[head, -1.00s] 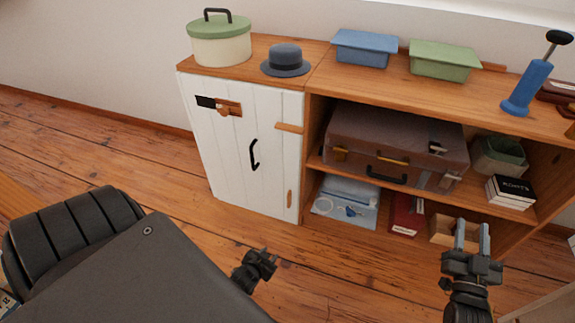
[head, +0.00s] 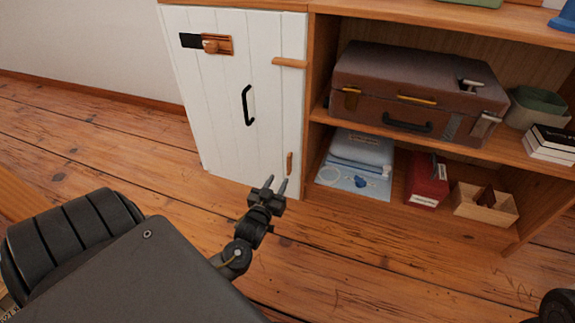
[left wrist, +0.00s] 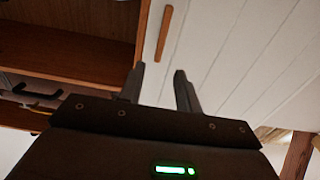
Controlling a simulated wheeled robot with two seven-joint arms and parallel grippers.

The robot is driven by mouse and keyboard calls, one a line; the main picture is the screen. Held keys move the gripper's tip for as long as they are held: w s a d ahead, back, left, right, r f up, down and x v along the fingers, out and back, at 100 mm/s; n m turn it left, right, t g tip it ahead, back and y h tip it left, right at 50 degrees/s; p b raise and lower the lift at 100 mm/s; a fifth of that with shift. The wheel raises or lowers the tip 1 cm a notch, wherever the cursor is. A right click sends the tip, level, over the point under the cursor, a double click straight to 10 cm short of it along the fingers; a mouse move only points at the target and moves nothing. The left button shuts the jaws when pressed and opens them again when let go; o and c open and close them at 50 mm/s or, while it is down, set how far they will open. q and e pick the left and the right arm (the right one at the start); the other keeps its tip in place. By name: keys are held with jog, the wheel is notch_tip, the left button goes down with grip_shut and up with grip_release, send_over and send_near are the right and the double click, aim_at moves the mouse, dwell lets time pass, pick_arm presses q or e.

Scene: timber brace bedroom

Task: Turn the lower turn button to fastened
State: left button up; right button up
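The lower turn button (head: 289,162) is a small wooden bar near the bottom right edge of the white cabinet door (head: 222,100). It stands upright, along the door edge. The upper turn button (head: 289,63) lies horizontally, reaching from the door onto the frame. My left gripper (head: 275,184) is open and empty, its fingers pointing up just below and left of the lower button. In the left wrist view a wooden bar, apparently the lower button (left wrist: 164,32), lies beyond the open fingers (left wrist: 158,80), apart from them. The right gripper's fingers are out of view.
The door has a black handle (head: 248,105) and a wooden latch (head: 208,45). Right of it are open shelves with a brown suitcase (head: 415,95), a red box (head: 428,180) and a wooden box (head: 485,204). Bare floor (head: 340,250) lies in front.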

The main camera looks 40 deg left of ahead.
aim_at(288, 163)
pick_arm(q)
jog(key=b+x, duration=0.2)
jog(key=x, duration=0.2)
jog(key=b+x, duration=0.2)
jog(key=x, duration=0.2)
jog(key=shift+w+a+f, duration=0.1)
jog(key=shift+w+f, duration=0.15)
jog(key=shift+w+a+r+b, duration=0.2)
jog(key=shift+w+b, duration=0.25)
jog(key=shift+w, duration=0.25)
jog(key=shift+c, duration=0.3)
grip_shut()
